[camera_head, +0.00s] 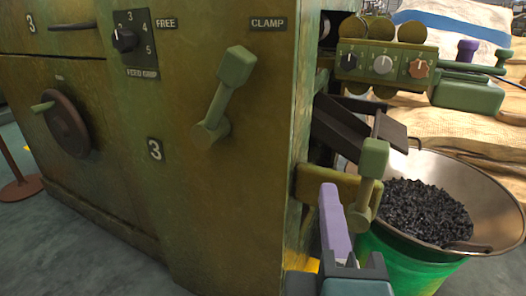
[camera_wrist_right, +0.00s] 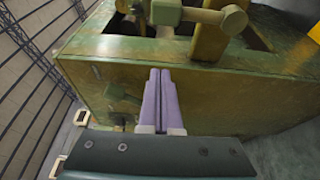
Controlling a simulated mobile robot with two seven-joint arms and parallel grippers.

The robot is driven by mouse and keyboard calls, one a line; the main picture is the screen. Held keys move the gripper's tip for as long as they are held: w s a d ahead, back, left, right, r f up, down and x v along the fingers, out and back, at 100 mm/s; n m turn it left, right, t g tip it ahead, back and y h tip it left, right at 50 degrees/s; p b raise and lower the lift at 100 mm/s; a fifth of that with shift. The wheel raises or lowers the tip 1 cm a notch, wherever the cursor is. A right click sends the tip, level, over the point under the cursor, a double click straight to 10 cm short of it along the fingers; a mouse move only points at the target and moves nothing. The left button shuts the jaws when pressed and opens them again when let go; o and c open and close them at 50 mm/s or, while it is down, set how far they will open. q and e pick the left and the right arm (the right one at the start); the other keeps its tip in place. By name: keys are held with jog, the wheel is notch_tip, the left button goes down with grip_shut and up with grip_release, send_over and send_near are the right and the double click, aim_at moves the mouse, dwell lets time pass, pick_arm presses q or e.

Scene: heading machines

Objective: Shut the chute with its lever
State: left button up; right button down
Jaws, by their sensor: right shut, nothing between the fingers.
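The dark chute (camera_head: 345,130) slopes out of the machine's right side towards a bucket. A lever with a green block-shaped handle (camera_head: 374,160) stands nearly upright below and in front of the chute, beside a yellow-brown bracket (camera_head: 330,184). My right gripper (camera_head: 329,190) has purple fingers, shut and empty, just left of this lever in the head view. Whether they touch the lever is unclear. In the right wrist view the fingers (camera_wrist_right: 160,72) are together and point at the machine, below a green bar-like part (camera_wrist_right: 200,15). My left gripper is not in view.
The machine's front (camera_head: 220,190) carries a CLAMP lever (camera_head: 224,92), a feed dial (camera_head: 124,39) and a handwheel (camera_head: 66,124). A green bucket (camera_head: 385,265) holding black pieces (camera_head: 415,208) stands under the chute. A knobbed control box (camera_head: 385,64) is above it.

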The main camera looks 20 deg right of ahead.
jog(key=shift+w, duration=0.1)
jog(key=w+d, duration=0.5)
jog(key=d, duration=0.2)
jog(key=shift+w+d, duration=0.2)
jog(key=shift+d, duration=0.15)
dwell(0.5)
